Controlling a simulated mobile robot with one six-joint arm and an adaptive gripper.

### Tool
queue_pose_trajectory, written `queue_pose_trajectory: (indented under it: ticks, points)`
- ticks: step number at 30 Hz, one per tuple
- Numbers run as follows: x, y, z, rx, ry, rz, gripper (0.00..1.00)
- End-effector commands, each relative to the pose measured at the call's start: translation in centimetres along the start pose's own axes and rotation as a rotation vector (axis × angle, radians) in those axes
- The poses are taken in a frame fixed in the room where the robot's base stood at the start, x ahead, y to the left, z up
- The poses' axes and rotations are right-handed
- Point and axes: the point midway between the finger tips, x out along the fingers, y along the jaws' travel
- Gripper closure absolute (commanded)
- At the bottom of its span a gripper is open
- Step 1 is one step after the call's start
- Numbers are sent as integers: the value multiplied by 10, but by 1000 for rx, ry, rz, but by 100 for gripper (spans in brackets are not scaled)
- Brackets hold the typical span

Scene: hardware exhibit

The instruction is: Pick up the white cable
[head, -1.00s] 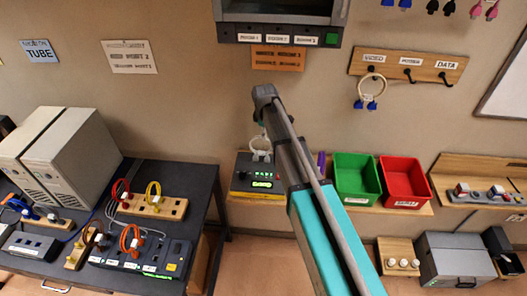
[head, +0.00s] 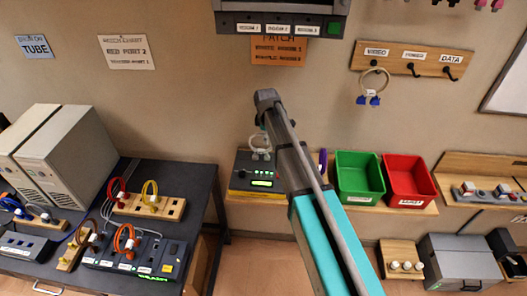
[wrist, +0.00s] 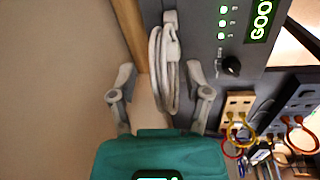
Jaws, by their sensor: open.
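The white cable is a coiled loop (wrist: 163,72) with a pale plug end at its top, in the upper middle of the wrist view. In the head view the white cable (head: 260,147) shows just above that device, partly close behind my arm. My gripper (wrist: 160,82) is open, with one finger on each side of the coil in the wrist view. In the head view my arm hides most of the gripper.
The dark device (head: 262,172) has a knob and green lights. A green bin (head: 360,197) and a red bin (head: 411,202) stand to its right on a wooden shelf. A dark table (head: 205,190) with coloured cables and sockets is at left. Another cable loop (head: 374,87) hangs from a wall rack.

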Motion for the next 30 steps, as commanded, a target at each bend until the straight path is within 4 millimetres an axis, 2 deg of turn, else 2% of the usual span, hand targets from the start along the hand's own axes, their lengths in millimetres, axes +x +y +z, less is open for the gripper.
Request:
queue_pose_trajectory:
  ticks: [4, 23, 26, 30]
  points:
    - [8, 0, 0, 0, 0, 0, 37]
    - [8, 0, 0, 0, 0, 0, 37]
    - [8, 0, 0, 0, 0, 0, 52]
    - [8, 0, 0, 1, 0, 0, 78]
